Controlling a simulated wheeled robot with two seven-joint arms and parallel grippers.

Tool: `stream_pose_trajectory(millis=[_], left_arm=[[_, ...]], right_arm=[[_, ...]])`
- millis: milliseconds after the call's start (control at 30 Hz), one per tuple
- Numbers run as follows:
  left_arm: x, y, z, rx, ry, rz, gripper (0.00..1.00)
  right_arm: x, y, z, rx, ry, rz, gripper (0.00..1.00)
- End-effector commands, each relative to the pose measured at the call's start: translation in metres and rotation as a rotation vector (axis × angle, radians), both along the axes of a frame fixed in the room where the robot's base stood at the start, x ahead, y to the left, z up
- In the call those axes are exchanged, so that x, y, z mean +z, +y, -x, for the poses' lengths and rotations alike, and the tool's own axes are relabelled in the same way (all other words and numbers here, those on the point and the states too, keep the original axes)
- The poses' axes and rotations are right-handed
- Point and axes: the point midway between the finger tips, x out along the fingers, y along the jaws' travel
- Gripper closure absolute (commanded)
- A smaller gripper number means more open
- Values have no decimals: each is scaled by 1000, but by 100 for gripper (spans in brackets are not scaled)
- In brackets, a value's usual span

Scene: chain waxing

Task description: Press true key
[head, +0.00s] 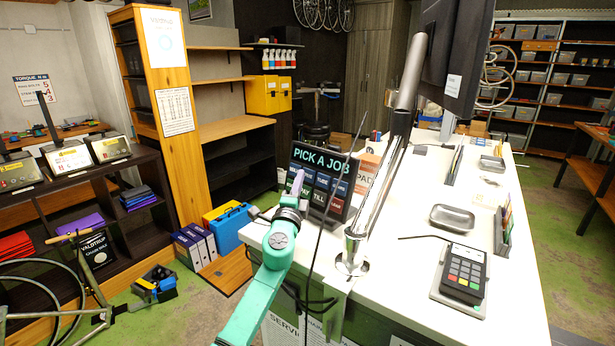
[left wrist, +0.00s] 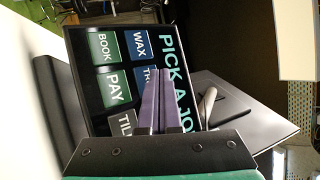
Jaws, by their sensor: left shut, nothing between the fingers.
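The key panel (head: 323,160), headed PICK A JOB, stands tilted up on the white counter; it also shows sideways in the left wrist view (left wrist: 78,62). The blue key (left wrist: 149,76) shows the letters TR, and the fingers hide the rest of its word. In the head view this blue key (head: 321,181) is in the upper row, right of my gripper. My left gripper (head: 298,182) is shut and empty, its purple-grey fingers in front of the panel's left part. In the left wrist view the fingers (left wrist: 157,98) point at the panel; contact cannot be told. My right gripper is out of view.
A card reader (head: 464,275) and a grey tray (head: 452,217) lie farther right on the counter (head: 410,295). A thin dark cable or rod crosses before the panel.

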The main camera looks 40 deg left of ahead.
Motion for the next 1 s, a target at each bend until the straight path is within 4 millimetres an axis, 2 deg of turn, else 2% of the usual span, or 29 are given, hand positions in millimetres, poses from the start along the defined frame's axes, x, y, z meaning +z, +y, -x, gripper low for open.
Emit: stream_pose_trajectory(millis=[1000], left_arm=[[-3, -1, -9, 0, 0, 0, 100]], right_arm=[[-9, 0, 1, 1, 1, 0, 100]])
